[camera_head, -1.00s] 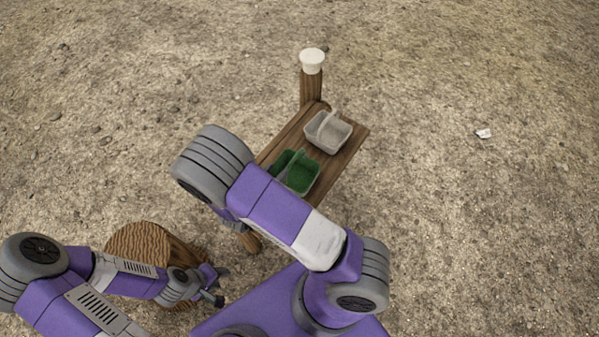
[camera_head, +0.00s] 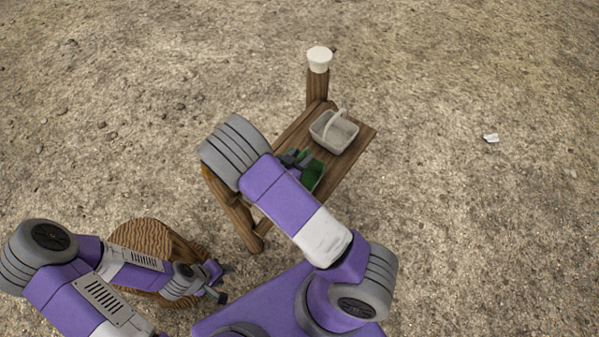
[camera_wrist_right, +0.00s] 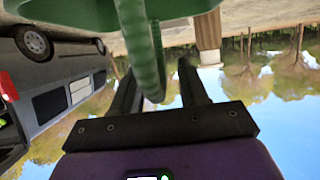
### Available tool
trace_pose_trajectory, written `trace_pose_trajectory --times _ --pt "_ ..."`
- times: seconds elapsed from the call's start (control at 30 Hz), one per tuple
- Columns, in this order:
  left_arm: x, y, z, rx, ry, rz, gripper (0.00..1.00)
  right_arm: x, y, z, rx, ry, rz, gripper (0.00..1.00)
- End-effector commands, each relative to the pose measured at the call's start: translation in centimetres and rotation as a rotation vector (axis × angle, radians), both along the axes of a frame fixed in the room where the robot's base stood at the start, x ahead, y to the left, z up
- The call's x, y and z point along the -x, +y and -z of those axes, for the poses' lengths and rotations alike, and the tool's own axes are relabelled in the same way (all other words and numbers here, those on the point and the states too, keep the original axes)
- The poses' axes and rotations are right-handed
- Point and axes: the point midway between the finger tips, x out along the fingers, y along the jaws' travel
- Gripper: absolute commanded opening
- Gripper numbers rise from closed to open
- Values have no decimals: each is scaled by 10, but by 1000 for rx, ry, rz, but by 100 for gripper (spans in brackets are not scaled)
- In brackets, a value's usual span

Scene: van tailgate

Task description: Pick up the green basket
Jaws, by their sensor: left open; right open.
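The green basket (camera_head: 313,176) stands on the wooden bench, partly hidden behind my right arm and gripper. In the right wrist view its green body (camera_wrist_right: 75,12) is at the top left, and its curved handle (camera_wrist_right: 148,65) hangs down in the picture. My right gripper (camera_head: 297,159) is at the basket; the right wrist view shows its two dark fingers (camera_wrist_right: 160,82) apart, with the handle appearing between them, nearer the left finger. I cannot tell if they touch. My left gripper (camera_head: 220,284) is open and empty, low at the left, away from the basket.
A grey basket (camera_head: 334,132) stands on the bench (camera_head: 355,153) just behind the green one. A white cup-like thing (camera_head: 319,59) tops a wooden post at the back. A round wooden stump (camera_head: 142,236) is near my left arm. A van (camera_wrist_right: 55,75) shows in the wrist view.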

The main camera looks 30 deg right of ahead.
Motion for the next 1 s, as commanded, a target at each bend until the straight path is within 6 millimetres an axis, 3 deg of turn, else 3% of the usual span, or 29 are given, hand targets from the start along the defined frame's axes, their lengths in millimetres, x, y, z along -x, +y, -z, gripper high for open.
trace_pose_trajectory --times 0.03,0.3,0.77,1.0 --pt "0 0 0 0 0 0 43 0 0 0 0 0 0 42" --pt "0 0 0 0 0 0 43 0 1 0 0 0 0 1" --pt "0 0 0 0 0 0 43 0 1 -1 0 -2 -1 0" --pt "0 0 -6 0 0 0 43 0 1 -33 -2 -5 0 0"
